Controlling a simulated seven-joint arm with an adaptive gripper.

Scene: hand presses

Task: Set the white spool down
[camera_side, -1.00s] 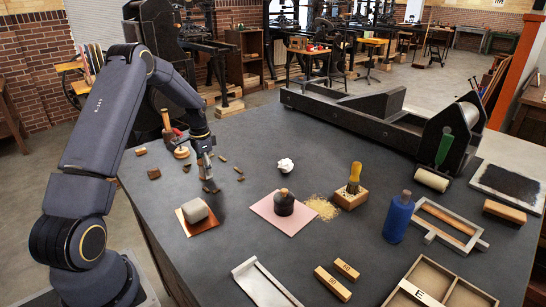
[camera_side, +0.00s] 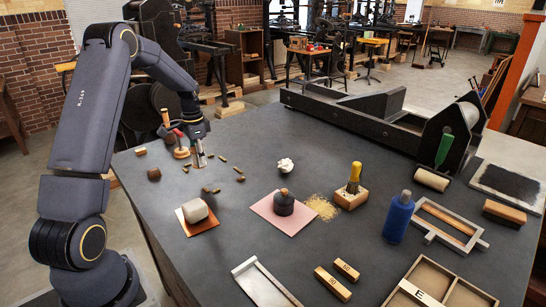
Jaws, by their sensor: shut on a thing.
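My gripper (camera_side: 200,161) points down over the back left part of the dark table, low among small brown pieces. It is shut on a small pale thing, the white spool (camera_side: 199,156), mostly hidden by the fingers. I cannot tell whether the spool touches the table. A wooden stand with a round base and upright handles (camera_side: 181,152) is just left of my gripper.
Several small brown pieces (camera_side: 240,178) lie around the gripper.

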